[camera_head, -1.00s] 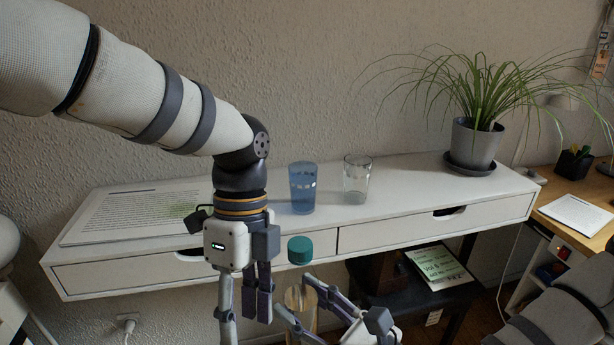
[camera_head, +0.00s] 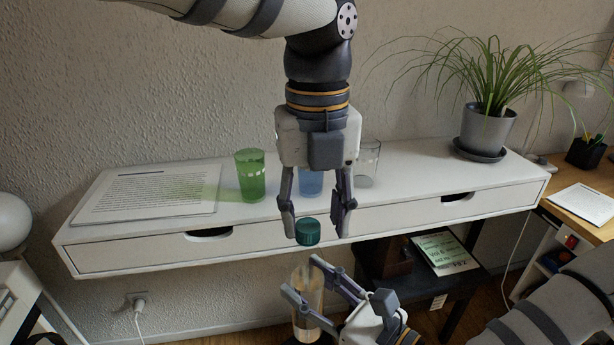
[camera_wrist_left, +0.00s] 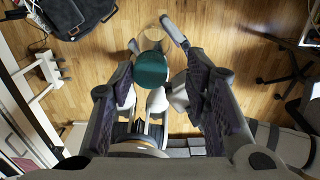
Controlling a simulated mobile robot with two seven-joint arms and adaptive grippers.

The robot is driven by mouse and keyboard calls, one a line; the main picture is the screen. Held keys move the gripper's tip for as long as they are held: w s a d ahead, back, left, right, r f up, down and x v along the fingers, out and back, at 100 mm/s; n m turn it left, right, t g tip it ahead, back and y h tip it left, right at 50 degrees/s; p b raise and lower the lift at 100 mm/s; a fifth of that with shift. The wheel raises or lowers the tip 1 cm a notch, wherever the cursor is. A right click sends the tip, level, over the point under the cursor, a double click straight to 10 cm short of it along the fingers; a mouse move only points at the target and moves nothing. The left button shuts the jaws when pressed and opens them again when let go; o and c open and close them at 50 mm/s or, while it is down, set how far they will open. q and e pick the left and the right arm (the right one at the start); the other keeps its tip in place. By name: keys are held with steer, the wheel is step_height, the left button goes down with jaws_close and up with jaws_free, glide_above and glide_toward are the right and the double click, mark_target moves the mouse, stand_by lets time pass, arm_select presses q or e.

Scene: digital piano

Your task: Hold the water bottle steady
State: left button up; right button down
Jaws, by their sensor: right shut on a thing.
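The water bottle (camera_head: 308,310) is clear with a teal cap (camera_head: 308,232) and stands roughly upright in front of the shelf. My right gripper (camera_head: 304,278) is shut on the bottle's clear body, below the cap. My left gripper (camera_head: 317,232) points down above the bottle, open, with its fingers on either side of the cap. In the left wrist view the cap (camera_wrist_left: 151,70) shows between the spread fingers (camera_wrist_left: 158,85), with space at both sides. The bottle's lower end is partly hidden; I cannot clearly see how the cap meets the body.
The white shelf (camera_head: 400,205) behind holds a green glass (camera_head: 251,178), a blue glass (camera_head: 311,182), a clear glass (camera_head: 368,165), a sheet of text (camera_head: 150,192) and a potted plant (camera_head: 487,128). A dark stool (camera_head: 450,285) is below at right.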

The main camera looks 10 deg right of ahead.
arm_select(q)
steer(key=shift+f, duration=0.1)
steer(key=c, duration=0.8)
steer(key=shift+d, duration=0.15)
jaws_close()
steer(key=n, duration=0.3)
steer(key=shift+n, duration=0.4)
steer(key=n, duration=0.3)
steer(key=shift+w+n, duration=0.1)
steer(key=shift+n, duration=0.3)
steer(key=n, duration=0.9)
steer(key=shift+n, duration=0.4)
steer(key=n, duration=0.2)
steer(key=shift+w+a+r+n, duration=0.15)
steer(key=shift+a+r+n, duration=0.05)
steer(key=shift+n, duration=0.2)
